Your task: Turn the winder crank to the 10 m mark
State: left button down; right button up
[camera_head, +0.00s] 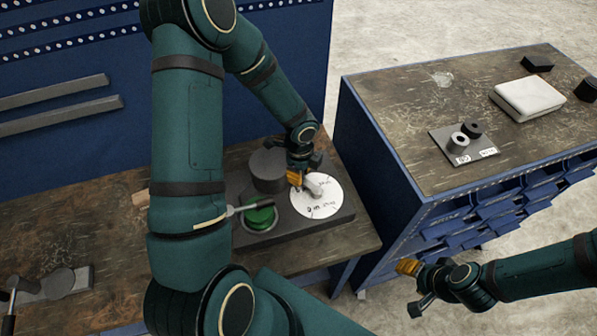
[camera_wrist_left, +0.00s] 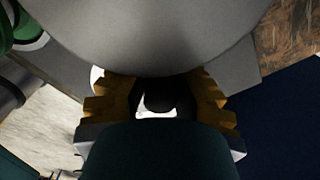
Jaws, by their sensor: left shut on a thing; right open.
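The winder stands on the bench: a dark base (camera_head: 330,228), a white dial disc (camera_head: 318,208) with handwritten marks too small to read surely, and a grey crank (camera_head: 313,190) over the dial. My left gripper (camera_head: 296,181) is at the dial's upper left edge, shut on the crank's knob. In the left wrist view, the dark knob (camera_wrist_left: 165,95) sits between the yellow fingers (camera_wrist_left: 160,98). The gripper hides part of the crank. My right gripper (camera_head: 412,287) is open and empty, in the air right of the bench.
A dark cylinder (camera_head: 268,170) and a green spool (camera_head: 259,216) stand beside the dial. My left arm covers the bench's middle. A blue drawer cabinet (camera_head: 400,150) stands to the right, bearing a grey plate (camera_head: 447,143) with dark rings and a white block (camera_head: 528,97).

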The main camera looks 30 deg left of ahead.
pick_arm(q)
jog(key=shift+m, duration=0.3)
jog(key=c, duration=0.7)
grip_release()
jog(key=shift+d, duration=0.1)
jog(key=shift+c, duration=0.2)
jog(key=shift+w+r, duration=0.1)
jog(key=shift+r, duration=0.3)
notch_tip(320, 180, up, 11)
jog(key=shift+r, duration=0.1)
